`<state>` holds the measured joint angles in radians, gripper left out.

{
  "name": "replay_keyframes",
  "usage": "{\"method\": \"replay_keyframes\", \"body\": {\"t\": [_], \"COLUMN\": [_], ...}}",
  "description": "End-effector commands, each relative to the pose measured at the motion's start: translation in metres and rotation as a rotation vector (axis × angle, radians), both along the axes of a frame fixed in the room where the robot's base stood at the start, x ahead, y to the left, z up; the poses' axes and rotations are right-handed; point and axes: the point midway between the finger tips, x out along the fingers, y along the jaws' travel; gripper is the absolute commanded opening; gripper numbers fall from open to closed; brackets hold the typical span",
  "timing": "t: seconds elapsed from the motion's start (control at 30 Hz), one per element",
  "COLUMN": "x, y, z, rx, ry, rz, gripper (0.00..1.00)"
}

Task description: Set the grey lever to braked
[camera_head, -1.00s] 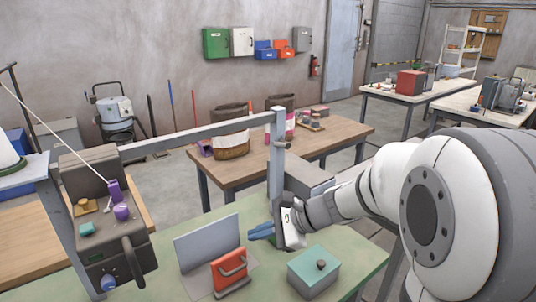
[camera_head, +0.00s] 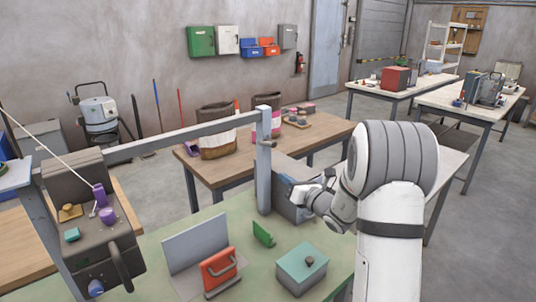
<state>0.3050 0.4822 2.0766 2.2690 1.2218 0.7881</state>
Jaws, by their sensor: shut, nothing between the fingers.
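I cannot tell for sure which part is the grey lever. A dark grey handle (camera_head: 121,269) hangs on the front of the dark machine box (camera_head: 75,225) at the left. A small light grey peg (camera_head: 266,143) sticks out of the upright metal post (camera_head: 264,180) in the middle. My gripper (camera_head: 287,181) is just right of that post, in front of a grey box (camera_head: 291,208). Its fingers are small and partly hidden here, and they hold nothing. It is far from the dark handle and below the peg, apart from both.
A metal crossbar (camera_head: 185,135) joins the post towards the machine. A wooden table (camera_head: 215,168) stands behind.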

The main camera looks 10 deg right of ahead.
Motion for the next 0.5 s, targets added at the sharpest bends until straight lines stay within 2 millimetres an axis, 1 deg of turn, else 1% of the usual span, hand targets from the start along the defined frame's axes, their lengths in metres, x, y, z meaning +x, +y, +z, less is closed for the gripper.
{"method": "replay_keyframes", "body": {"t": [0.17, 0.27, 0.37, 0.5], "x": [0.000, 0.004, 0.015, 0.039], "y": [0.001, 0.003, 0.008, 0.022], "z": [0.000, 0.001, 0.002, 0.005], "rx": [-0.002, -0.002, -0.002, -0.004], "ry": [0.000, 0.000, 0.000, 0.000], "rz": [0.001, 0.001, 0.002, 0.005], "gripper": [0.00, 0.00, 0.00, 0.00]}}
